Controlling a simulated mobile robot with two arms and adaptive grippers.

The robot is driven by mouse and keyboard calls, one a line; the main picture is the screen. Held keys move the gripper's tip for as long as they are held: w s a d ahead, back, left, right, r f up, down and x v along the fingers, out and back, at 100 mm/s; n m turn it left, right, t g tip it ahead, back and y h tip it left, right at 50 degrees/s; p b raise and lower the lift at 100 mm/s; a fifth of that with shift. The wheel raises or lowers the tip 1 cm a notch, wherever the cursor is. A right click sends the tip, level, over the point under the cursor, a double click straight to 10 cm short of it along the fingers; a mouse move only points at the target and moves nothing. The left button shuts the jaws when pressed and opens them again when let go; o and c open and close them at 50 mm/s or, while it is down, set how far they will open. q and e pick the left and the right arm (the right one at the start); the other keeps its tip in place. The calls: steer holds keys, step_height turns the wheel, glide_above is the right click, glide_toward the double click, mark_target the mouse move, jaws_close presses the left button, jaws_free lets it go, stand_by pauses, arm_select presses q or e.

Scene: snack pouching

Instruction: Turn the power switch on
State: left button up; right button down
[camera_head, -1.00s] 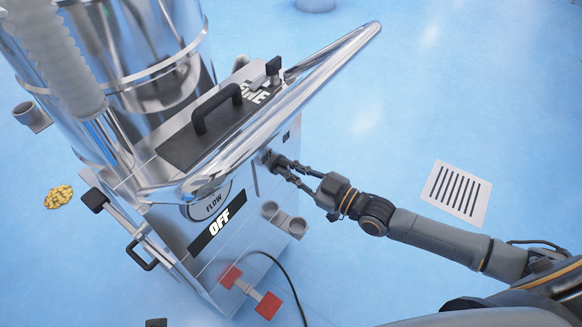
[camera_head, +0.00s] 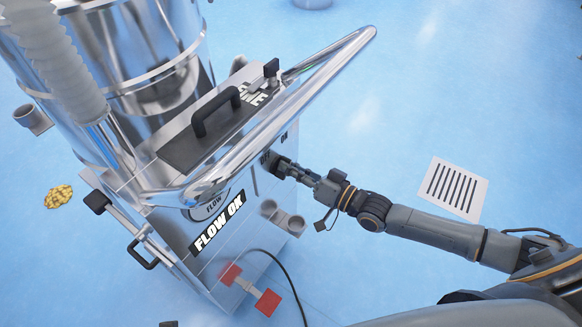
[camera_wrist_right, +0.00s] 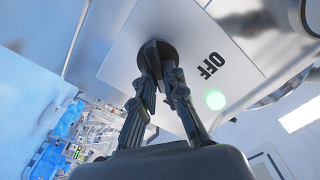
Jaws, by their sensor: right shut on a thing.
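The power switch is a dark round knob (camera_wrist_right: 155,50) on a pale plate of the steel machine's side. It also shows in the head view (camera_head: 269,158), partly hidden by the fingers. My right gripper (camera_head: 282,167) reaches in from the right and is shut on the knob. In the wrist view its fingers (camera_wrist_right: 160,72) close in on the knob. The machine's display (camera_head: 217,225) reads "FLOW OK". My left gripper is not in view.
A shiny curved rail (camera_head: 310,75) juts out above the switch.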

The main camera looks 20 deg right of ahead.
steer(key=shift+f+m, duration=0.1)
steer(key=shift+m, duration=0.7)
steer(key=c, duration=1.4)
jaws_free()
steer(key=v, duration=1.2)
